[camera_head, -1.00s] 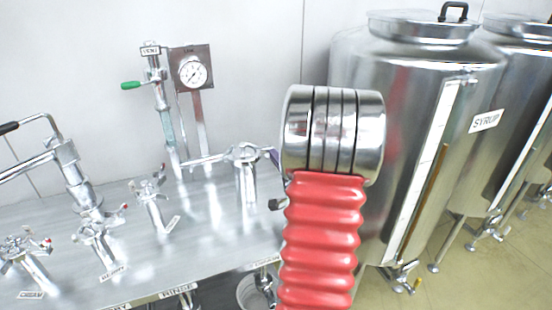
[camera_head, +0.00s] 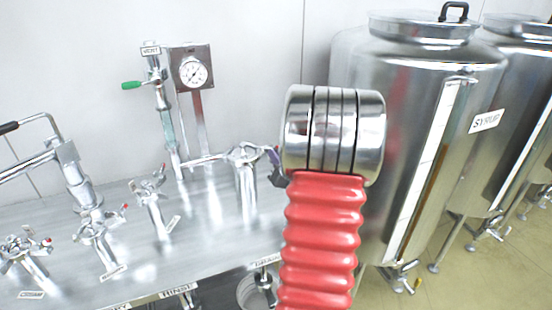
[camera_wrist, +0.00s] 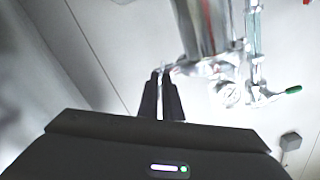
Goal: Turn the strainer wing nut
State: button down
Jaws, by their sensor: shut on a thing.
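The strainer (camera_head: 246,182) is an upright shiny metal body at the right end of the steel bench in the head view. In the wrist view its metal body (camera_wrist: 200,28) is large and close, at the top. My gripper (camera_wrist: 161,92) has its two dark fingers shut on a thin bright metal piece beside the strainer, which I take to be the wing nut (camera_wrist: 161,90). A small dark and purple part of my gripper (camera_head: 277,176) shows just right of the strainer in the head view. My red-sleeved arm hides the rest, so the wing nut does not show there.
Several valves with small handles (camera_head: 150,190) stand on the bench (camera_head: 205,225) to the left. A pressure gauge (camera_head: 194,72) and a green-handled vent valve (camera_head: 133,85) rise behind. A steel tank (camera_head: 425,130) marked syrup stands close on the right. A bucket (camera_head: 252,292) is below the bench edge.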

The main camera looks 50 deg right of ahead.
jog(key=n, duration=0.6)
jog(key=shift+f+n, duration=0.3)
dwell(0.3)
jog(key=c, duration=1.9)
grip_release()
jog(key=shift+r, duration=0.2)
jog(key=shift+c, duration=0.2)
jog(key=shift+s+a, duration=0.1)
